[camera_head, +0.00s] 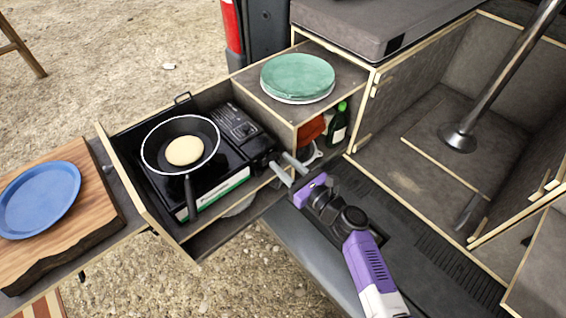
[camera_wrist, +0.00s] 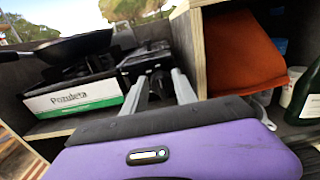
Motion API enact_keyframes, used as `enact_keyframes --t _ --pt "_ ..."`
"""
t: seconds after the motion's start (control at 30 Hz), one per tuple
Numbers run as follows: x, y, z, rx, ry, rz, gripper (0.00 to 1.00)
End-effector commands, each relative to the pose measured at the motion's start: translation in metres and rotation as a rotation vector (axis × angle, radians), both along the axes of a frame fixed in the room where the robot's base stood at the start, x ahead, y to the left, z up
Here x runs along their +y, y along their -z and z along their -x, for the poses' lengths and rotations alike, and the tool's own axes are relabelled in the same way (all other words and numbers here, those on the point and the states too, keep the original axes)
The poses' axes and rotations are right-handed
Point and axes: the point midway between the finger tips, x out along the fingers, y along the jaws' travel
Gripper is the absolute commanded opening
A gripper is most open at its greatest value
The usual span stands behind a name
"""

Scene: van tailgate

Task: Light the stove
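The stove (camera_head: 238,128) is a black portable gas stove in the pulled-out drawer, with its control side facing my gripper. A black pan (camera_head: 190,190) with a pancake (camera_head: 185,150) sits on its burner; no flame is visible. The stove also shows in the wrist view (camera_wrist: 75,93), with its white and green front label. My gripper (camera_head: 281,166) is at the stove's right end, with its two grey fingers apart. In the wrist view the fingertips (camera_wrist: 159,77) are close to the dark control end. The knob is hard to make out, and contact cannot be told.
A wooden shelf box with green plates (camera_head: 298,76) on top stands right beside my gripper. An orange cloth (camera_head: 311,129) and a green bottle (camera_head: 339,124) are inside it. A blue plate (camera_head: 40,198) lies on a wooden board at left.

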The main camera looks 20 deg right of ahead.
Motion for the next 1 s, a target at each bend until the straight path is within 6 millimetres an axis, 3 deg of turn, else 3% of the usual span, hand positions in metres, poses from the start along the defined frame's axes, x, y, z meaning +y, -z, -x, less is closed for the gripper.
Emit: enact_keyframes --t 0.33,0.5,1.0 --pt "0.002 0.0003 -0.0044 0.001 -0.001 0.001 0.34" --pt "0.0018 0.0003 -0.0043 0.001 0.0 0.001 0.0" --pt "0.0032 0.0021 -0.0038 -0.019 -0.001 0.058 0.0"
